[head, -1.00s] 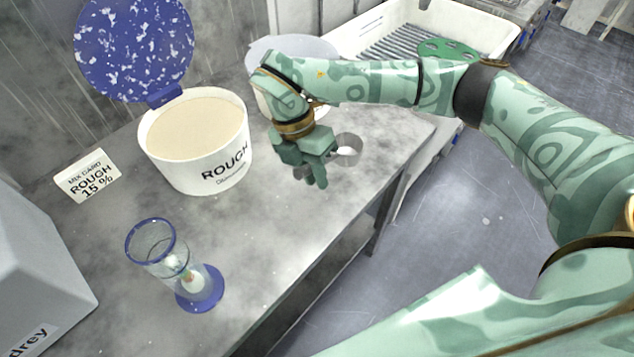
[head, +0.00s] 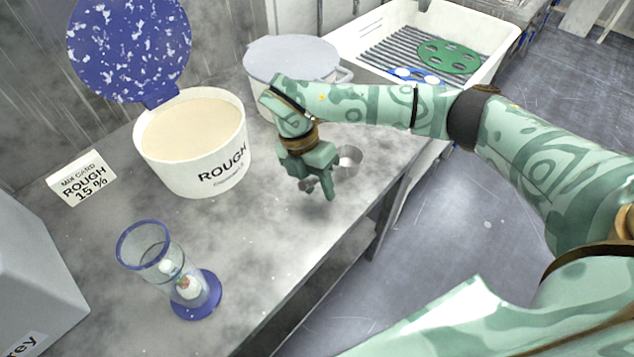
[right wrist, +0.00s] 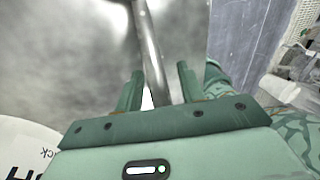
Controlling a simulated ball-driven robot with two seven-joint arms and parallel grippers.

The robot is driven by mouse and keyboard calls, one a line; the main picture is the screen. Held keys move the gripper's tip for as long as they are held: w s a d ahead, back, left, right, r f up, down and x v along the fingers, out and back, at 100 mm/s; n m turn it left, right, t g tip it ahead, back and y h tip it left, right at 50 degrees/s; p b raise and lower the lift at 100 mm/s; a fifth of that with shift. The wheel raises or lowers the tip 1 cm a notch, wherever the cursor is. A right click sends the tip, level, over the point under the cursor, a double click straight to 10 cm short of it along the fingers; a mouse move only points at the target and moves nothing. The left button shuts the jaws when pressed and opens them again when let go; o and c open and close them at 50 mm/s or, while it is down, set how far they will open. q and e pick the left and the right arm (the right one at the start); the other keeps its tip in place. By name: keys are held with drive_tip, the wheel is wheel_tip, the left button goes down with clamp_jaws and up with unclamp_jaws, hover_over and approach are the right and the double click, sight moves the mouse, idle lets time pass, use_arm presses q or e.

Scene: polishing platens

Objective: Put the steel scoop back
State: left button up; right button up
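The steel scoop (head: 349,160) lies on the grey bench beside my right gripper, its round cup showing to the right of the fingers in the head view. Its thin handle (right wrist: 148,40) runs between my fingers in the right wrist view, with a gap on each side. My right gripper (head: 317,190) is open around the handle, pointing down close to the bench top. The fingers hide part of the handle in the head view. A white tub marked ROUGH (head: 200,178), full of pale powder, stands to the left with its blue speckled lid up. My left gripper is out of view.
A closed grey-lidded tub (head: 292,58) stands behind my right arm. A clear cylinder on a blue base (head: 197,300) stands at the front, and a mix card (head: 82,178) reads ROUGH 15 %. A white tray (head: 490,62) holds a green disc (head: 448,57).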

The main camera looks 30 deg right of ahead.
drive_tip(key=p+v, duration=0.2)
drive_tip(key=v, duration=1)
drive_tip(key=shift+a+r, duration=0.1)
idle(1.0)
